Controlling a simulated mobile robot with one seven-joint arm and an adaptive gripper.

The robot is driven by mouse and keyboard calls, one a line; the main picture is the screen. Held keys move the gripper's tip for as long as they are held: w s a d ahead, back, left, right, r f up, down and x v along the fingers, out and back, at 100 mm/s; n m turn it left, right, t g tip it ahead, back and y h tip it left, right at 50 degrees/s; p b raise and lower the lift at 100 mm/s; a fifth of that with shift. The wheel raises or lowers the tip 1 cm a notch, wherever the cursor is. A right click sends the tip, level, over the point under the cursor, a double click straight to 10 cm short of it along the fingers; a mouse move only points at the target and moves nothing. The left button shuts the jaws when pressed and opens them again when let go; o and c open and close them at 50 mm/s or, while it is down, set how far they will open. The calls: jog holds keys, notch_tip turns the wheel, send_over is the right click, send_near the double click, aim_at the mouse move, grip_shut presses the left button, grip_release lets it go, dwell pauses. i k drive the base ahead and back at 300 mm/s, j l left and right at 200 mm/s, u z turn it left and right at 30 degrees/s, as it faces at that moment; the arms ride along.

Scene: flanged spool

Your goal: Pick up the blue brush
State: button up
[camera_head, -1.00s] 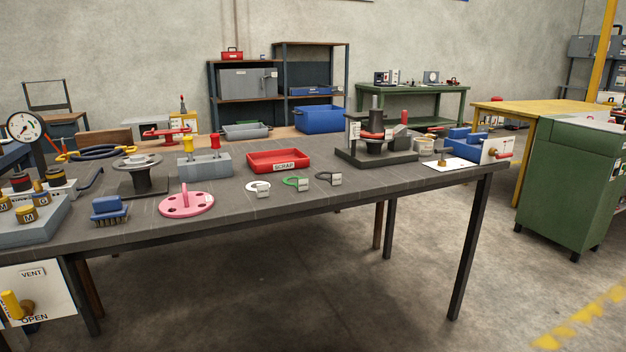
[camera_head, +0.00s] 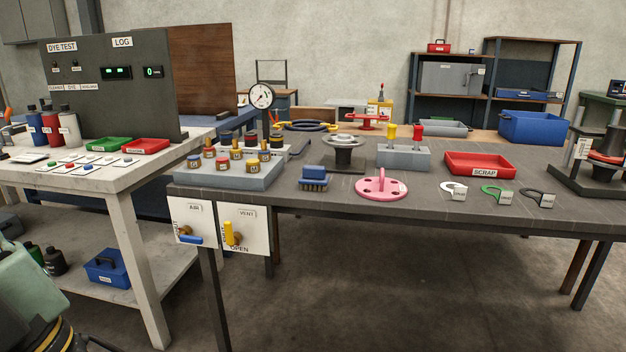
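The blue brush (camera_head: 314,177) rests on the dark workbench (camera_head: 450,212) near its front edge. Its blue back is on top and its dark bristles point down. It stands between the grey block of labelled weights or plugs on its left and the pink disc on its right. Nothing covers it from this side. My gripper is not in view. Only what appears to be part of my own arm shows at the lower left corner.
A pink disc with a handle (camera_head: 381,187) stands right of the brush, and a grey block (camera_head: 228,175) left of it. A flanged spool (camera_head: 343,151) stands behind. A red scrap tray (camera_head: 486,166) lies farther right. Valve panels (camera_head: 243,229) hang below the bench's front edge.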

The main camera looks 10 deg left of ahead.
aim_at(314, 177)
jog(key=i+j+z, duration=0.2)
jog(key=j, duration=0.85)
jog(key=i+j+z, duration=0.25)
jog(key=j, duration=0.85)
jog(key=j+z, duration=0.2)
jog(key=j, duration=0.9)
jog(key=i, duration=0.95)
